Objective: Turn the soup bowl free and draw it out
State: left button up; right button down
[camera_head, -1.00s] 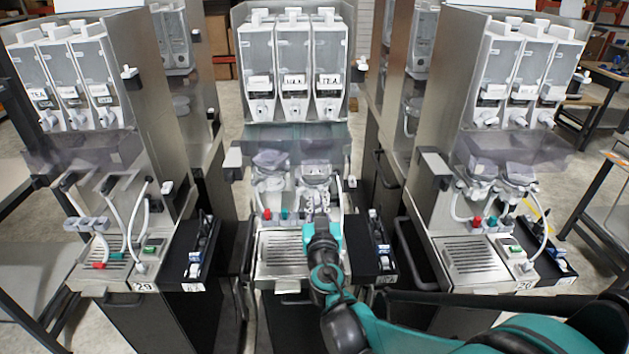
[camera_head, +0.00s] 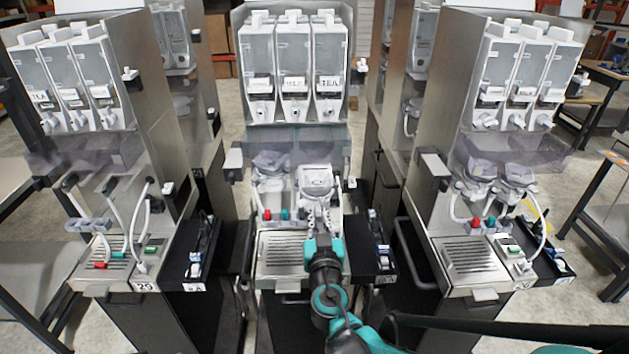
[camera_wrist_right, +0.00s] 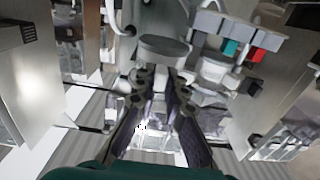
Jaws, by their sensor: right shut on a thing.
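The soup bowl (camera_head: 316,187) is a pale cup-like part at the right-hand mixing place of the middle dispenser (camera_head: 297,145). My right gripper (camera_head: 318,214) reaches up to it from the front, its narrow fingers shut on the bowl's near side. In the right wrist view the bowl (camera_wrist_right: 165,47) shows its grey rim just beyond the fingertips (camera_wrist_right: 158,78). The bowl looks roughly upright and sits forward of the neighbouring bowl (camera_head: 269,163). Its back and any remaining contact with the machine are hidden. My left gripper is not in view.
A drip tray (camera_head: 280,252) lies below. Red and teal parts (camera_head: 276,215) stand left of my gripper, with a white hose at the right. A black side shelf (camera_head: 372,258) adjoins the machine. Similar dispensers stand left (camera_head: 105,160) and right (camera_head: 500,160).

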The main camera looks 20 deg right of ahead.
jog(key=shift+s, duration=0.2)
jog(key=p+v, duration=0.2)
jog(key=v, duration=0.7)
dwell(1.1)
jog(key=shift+w+a+r, duration=0.1)
jog(key=shift+w, duration=0.05)
